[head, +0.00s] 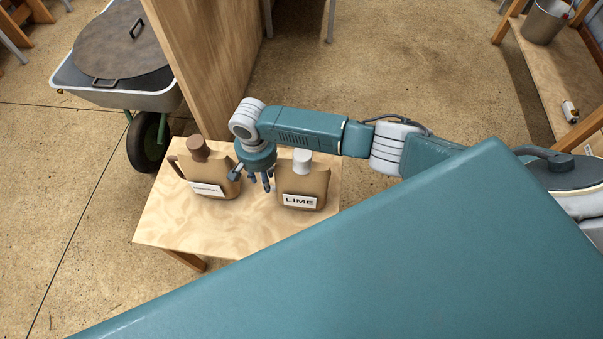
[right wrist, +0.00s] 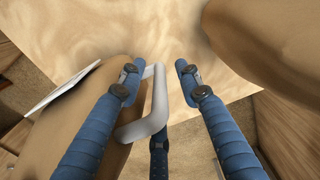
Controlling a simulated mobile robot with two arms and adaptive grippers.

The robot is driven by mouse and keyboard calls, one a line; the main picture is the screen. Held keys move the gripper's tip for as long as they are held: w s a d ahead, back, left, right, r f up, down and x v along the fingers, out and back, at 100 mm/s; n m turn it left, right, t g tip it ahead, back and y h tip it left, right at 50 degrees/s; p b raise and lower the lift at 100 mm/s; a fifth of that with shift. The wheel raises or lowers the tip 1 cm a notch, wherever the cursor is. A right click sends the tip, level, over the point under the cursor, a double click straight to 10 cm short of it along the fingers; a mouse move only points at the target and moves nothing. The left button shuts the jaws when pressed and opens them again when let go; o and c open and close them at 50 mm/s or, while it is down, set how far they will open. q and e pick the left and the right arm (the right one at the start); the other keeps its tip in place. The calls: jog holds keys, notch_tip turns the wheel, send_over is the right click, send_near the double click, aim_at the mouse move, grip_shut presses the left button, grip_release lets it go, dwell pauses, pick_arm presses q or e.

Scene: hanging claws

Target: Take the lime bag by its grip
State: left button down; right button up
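The lime bag (head: 302,183) is a tan jug-like bag with a white neck and a white "LIME" label. It stands upright on a small wooden table. In the right wrist view the bag (right wrist: 55,122) fills the left side, and its white looped grip (right wrist: 158,105) sticks out between the fingers. My right gripper (head: 266,184) is lowered between the two bags, on the left side of the lime bag. It is open, with blue fingers (right wrist: 160,80) spread around the white grip; contact with it cannot be made out. My left gripper is not in view.
A similar tan bag with a brown neck (head: 208,172) stands close on the left of my right gripper. The table top (head: 165,222) is bare in front. A wooden panel (head: 210,60) and a wheelbarrow (head: 115,92) stand behind. A bucket (head: 543,20) is at far right.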

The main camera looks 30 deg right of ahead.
grip_shut()
jog(key=shift+w+r, duration=0.1)
jog(key=shift+r, duration=0.1)
